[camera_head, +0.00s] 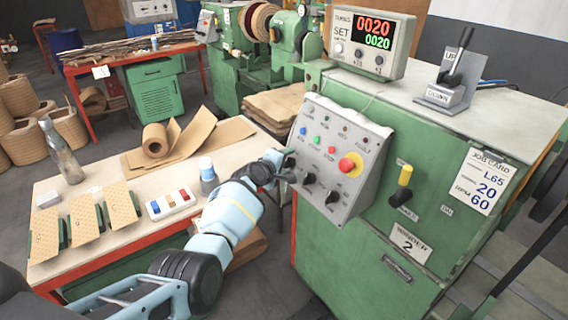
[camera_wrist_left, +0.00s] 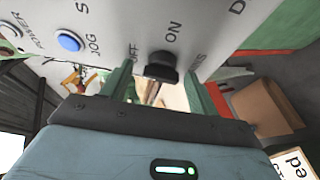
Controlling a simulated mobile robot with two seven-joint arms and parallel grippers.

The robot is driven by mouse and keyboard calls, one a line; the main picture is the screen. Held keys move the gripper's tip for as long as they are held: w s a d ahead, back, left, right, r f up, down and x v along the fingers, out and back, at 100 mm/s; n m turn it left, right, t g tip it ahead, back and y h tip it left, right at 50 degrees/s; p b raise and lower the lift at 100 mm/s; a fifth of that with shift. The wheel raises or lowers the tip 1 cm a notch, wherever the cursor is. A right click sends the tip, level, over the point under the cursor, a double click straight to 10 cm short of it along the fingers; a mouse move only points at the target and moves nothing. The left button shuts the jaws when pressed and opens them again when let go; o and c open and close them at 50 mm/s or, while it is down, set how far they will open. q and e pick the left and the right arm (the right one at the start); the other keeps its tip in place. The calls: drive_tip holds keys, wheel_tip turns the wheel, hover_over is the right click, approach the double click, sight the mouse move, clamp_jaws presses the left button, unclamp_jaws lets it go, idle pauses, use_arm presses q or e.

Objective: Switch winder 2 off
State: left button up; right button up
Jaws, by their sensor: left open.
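Winder 2 is the green machine (camera_head: 340,255) with a "WINDER 2" plate (camera_head: 407,243) on its front. Its grey sloped control panel (camera_head: 330,120) carries coloured buttons, black knobs and a red emergency button (camera_head: 350,164) on yellow. My left gripper (camera_head: 277,163) is at the panel's left edge. In the left wrist view, the open left gripper (camera_wrist_left: 160,78) has one finger on each side of a black rotary knob (camera_wrist_left: 162,68), marked OFF on the left and ON on the right. I cannot tell whether the fingers touch it. My right gripper is not in view.
A blue button (camera_wrist_left: 69,41) sits beside the knob. A counter box (camera_head: 370,42) and a lever (camera_head: 455,75) stand on top of the winder. A worktable (camera_head: 95,185) with a bottle and cards is at left.

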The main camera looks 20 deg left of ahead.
use_arm(q)
drive_tip(key=shift+s, duration=0.1)
drive_tip(key=v, duration=0.7)
drive_tip(key=shift+s+r, duration=0.15)
drive_tip(key=shift+s, duration=0.15)
drive_tip(key=shift+a, duration=0.1)
idle(0.5)
drive_tip(key=s+a+f+m+g+y, duration=0.2)
drive_tip(key=s+f+m, duration=0.6)
drive_tip(key=s+f, duration=1.3)
drive_tip(key=s+d+f+m+g, duration=0.1)
drive_tip(key=s+m, duration=0.3)
drive_tip(key=s, duration=0.8)
drive_tip(key=s+d+f+m, duration=0.2)
drive_tip(key=s+d+m, duration=0.1)
drive_tip(key=s, duration=1)
drive_tip(key=shift+f+m+g, duration=0.25)
drive_tip(key=shift+m+g, duration=0.15)
